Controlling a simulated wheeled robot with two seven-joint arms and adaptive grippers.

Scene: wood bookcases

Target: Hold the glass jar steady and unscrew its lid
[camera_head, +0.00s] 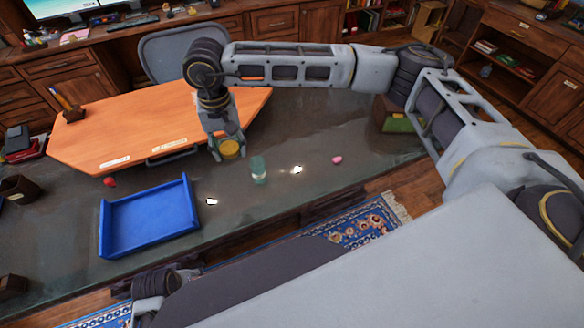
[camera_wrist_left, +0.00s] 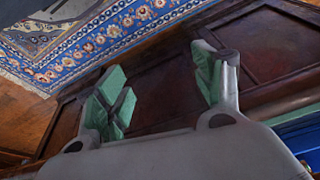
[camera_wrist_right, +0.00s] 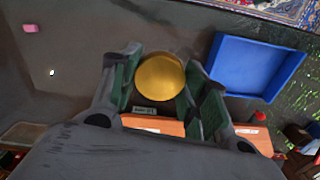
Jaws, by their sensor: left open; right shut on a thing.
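The glass jar (camera_head: 259,171) is small and greenish and stands upright on the dark desk in the head view. No lid shows on it. My right gripper (camera_head: 227,150) is just left of the jar and apart from it, shut on the round golden lid (camera_head: 230,149). The lid (camera_wrist_right: 160,77) also shows between the green-padded fingers of the right gripper (camera_wrist_right: 158,85) in the right wrist view; the jar cannot be made out there. My left gripper (camera_wrist_left: 165,95) is open and empty in the left wrist view, away from the jar, with the desk's wooden side beyond it.
A blue tray (camera_head: 150,240) lies left of the jar. An orange board (camera_head: 150,120) lies behind it. A pink item (camera_head: 337,160) and small white items (camera_head: 297,170) lie nearby. A red item (camera_head: 110,182) is near the tray. The desk's right end is mostly clear.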

